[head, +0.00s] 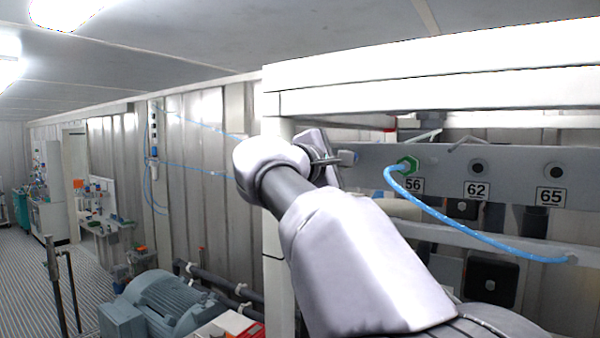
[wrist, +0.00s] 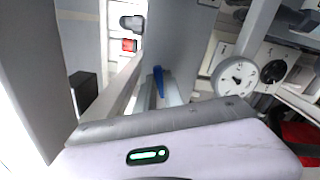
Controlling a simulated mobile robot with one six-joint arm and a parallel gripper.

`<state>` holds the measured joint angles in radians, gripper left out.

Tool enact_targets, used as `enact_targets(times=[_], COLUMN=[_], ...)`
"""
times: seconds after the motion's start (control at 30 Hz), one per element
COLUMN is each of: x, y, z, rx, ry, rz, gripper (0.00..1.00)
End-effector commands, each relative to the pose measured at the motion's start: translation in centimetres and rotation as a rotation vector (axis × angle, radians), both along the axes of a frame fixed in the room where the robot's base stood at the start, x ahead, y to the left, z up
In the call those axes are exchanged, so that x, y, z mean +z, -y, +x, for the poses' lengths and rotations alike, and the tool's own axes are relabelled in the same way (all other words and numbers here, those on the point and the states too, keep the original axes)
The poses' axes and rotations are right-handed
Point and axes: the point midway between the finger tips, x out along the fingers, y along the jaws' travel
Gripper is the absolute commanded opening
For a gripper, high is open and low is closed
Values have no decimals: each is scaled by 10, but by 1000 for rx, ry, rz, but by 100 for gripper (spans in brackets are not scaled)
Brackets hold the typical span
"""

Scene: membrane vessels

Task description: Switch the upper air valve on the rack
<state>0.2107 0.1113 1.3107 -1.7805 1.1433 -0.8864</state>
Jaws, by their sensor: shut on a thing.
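In the head view my gripper (head: 340,158) is at the left end of the rack's grey panel (head: 530,160), close to the white upright post. In the wrist view the gripper body with its green light fills the bottom, and a narrow blue handle (wrist: 159,80) stands just beyond its edge, between grey finger-like parts. It looks like the air valve's handle, and the gripper appears shut on it. The fingertips are mostly hidden, so the exact grip is unclear. In the head view the handle is hidden by my wrist.
A green fitting (head: 407,166) with a blue hose (head: 470,238) is right of my gripper, by label 56. Ports 62 and 65 are further right. In the wrist view a round gauge (wrist: 235,76) and a black knob (wrist: 273,71) are at right. A motor (head: 165,302) stands lower left.

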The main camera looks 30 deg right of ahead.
Motion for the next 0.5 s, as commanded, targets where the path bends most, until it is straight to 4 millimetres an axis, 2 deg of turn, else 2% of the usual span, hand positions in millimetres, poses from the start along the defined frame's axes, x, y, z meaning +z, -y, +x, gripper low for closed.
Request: enact_targets(times=[0.2, 0.5], x=[-4, -3], y=[0, 0], z=[0, 0], rx=[0, 0], ry=[160, 311], rz=[66, 129], gripper=[0, 0])
